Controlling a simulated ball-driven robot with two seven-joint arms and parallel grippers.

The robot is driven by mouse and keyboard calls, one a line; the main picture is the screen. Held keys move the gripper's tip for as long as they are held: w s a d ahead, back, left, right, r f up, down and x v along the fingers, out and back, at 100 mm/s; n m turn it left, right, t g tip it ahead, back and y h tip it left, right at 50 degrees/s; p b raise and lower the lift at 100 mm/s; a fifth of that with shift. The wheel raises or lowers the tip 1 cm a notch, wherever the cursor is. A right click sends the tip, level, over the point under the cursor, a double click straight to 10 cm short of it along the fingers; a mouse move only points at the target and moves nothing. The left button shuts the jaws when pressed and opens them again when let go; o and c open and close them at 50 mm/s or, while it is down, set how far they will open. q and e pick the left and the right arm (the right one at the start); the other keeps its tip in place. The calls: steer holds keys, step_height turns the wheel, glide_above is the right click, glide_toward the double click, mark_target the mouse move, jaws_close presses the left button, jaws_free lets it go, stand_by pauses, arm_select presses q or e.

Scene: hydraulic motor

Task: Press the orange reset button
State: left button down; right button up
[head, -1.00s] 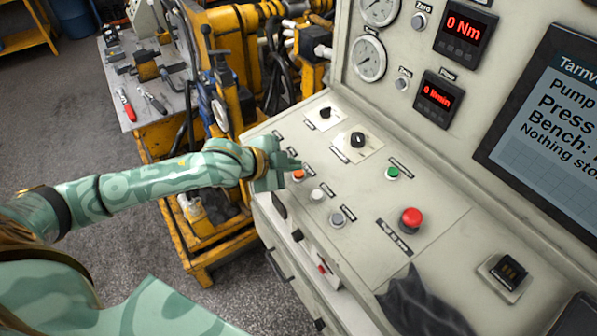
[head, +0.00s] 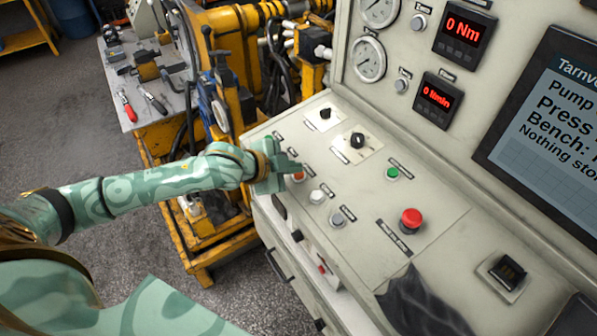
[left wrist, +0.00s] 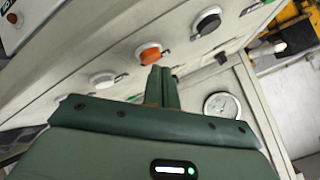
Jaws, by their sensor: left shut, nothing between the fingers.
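The orange button (head: 298,177) sits in a pale collar on the sloping top of the grey control console. My left gripper (head: 296,168) is shut and empty, its fingertips right at this button and partly covering it. In the left wrist view, the orange button (left wrist: 149,56) shows just beyond the shut fingertips (left wrist: 161,70). I cannot tell whether the tips touch it. My right gripper is not in view.
A white button (head: 317,196), a grey button (head: 338,217), a green button (head: 392,173) and a red mushroom button (head: 411,218) are nearby. Black knobs (head: 358,140) lie behind. A dark cloth (head: 420,302) hangs over the front edge.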

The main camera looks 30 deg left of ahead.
arm_select(q)
steer(key=shift+f, duration=0.45)
stand_by(0.8)
steer(key=shift+s+r+p, duration=0.1)
steer(key=shift+r+p, duration=0.8)
steer(key=shift+p, duration=0.25)
steer(key=shift+f, duration=0.1)
steer(key=r+p, duration=0.1)
steer(key=p, duration=0.1)
steer(key=r+p, duration=0.4)
steer(key=shift+s+a, duration=0.25)
steer(key=shift+s, duration=0.05)
